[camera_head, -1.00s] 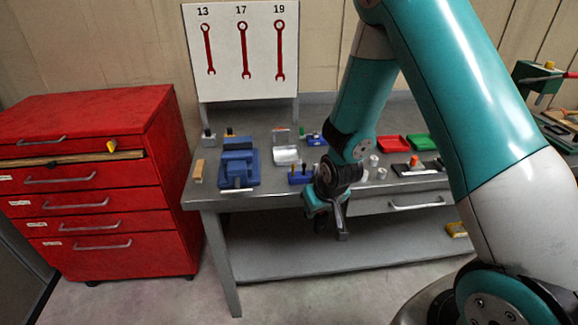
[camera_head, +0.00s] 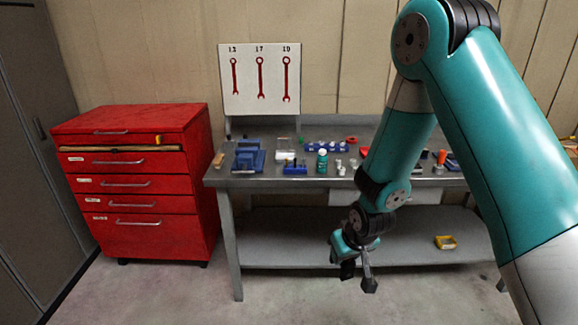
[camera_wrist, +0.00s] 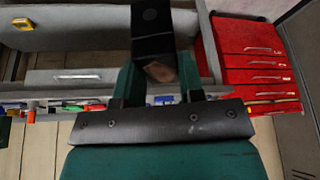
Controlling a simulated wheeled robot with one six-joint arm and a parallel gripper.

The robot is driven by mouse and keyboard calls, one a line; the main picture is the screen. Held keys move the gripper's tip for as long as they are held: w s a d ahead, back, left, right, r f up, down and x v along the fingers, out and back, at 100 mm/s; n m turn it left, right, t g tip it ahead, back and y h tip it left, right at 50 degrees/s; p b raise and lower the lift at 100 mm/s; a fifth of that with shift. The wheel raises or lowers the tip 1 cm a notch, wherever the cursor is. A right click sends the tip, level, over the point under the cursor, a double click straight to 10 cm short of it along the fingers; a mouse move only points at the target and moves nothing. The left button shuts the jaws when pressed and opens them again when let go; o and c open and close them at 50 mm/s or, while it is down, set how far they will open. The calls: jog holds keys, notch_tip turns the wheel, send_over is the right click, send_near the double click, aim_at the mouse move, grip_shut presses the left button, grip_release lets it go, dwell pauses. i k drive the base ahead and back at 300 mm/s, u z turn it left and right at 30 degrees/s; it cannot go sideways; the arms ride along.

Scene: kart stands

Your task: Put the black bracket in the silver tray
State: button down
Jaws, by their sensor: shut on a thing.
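The black bracket (camera_wrist: 152,30) is between the fingers of my gripper (camera_wrist: 158,78) in the wrist view. It is a dark flat piece with a hole, sticking out past the fingertips. In the head view my gripper (camera_head: 357,278) hangs low in front of the bench, below the worktop, pointing down. Dark shapes show at its end there, and I cannot separate bracket from fingers.
The grey bench (camera_head: 230,182) holds a blue vise (camera_head: 249,156), a teal bottle (camera_head: 322,161) and several small parts. A red drawer cabinet (camera_head: 140,185) stands left. The floor in front is open.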

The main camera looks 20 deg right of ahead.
aim_at(286, 156)
jog(key=u, duration=0.6)
jog(key=i, duration=1.15)
jog(key=z, duration=0.15)
